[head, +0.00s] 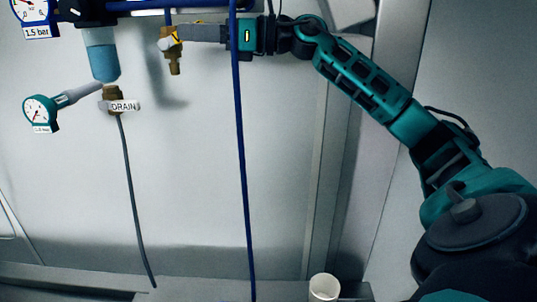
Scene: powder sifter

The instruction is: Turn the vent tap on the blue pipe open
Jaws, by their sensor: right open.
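The brass vent tap (174,62) hangs by a short blue stub from the blue pipe (195,4) at the top of the head view. A small yellow part shows at the tap's upper body. My right gripper (184,34) reaches in from the right, with its grey fingers level at the tap's upper part. It is open, and its fingertips overlap the tap in the picture. I cannot tell whether they touch it. The fingers partly hide the tap's handle, so its setting is unclear. My left gripper is not in view.
A thin blue line (241,170) runs down in front of my right gripper's body. At left are a blue filter bowl (102,58), a brass drain fitting (113,100) with a grey hose, and two gauges (40,112). A white cup (324,287) stands below.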

